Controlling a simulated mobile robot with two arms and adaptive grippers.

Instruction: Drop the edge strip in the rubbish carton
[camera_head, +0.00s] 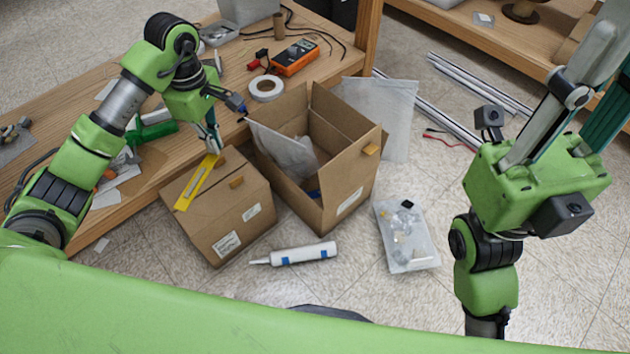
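A yellow edge strip (197,183) with a dark line along it hangs slanting from my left gripper (213,146). The fingertips look closed on its upper end. The strip is in front of and over the left part of the closed brown carton; I cannot tell if it touches it. An open brown carton (345,185), apparently the rubbish carton, stands to the right of the gripper, flaps up, with crumpled clear plastic (285,152) inside. Its floor is mostly hidden. My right gripper (612,75) points up at the right edge; its tips are cut off.
The closed carton (235,205) stands left of the open one. A white cartridge (303,254) and a bag of small parts (406,235) lie on the floor. The wooden bench (150,185) holds a tape roll (266,88) and an orange meter (295,57). Aluminium profiles (480,83) lie behind.

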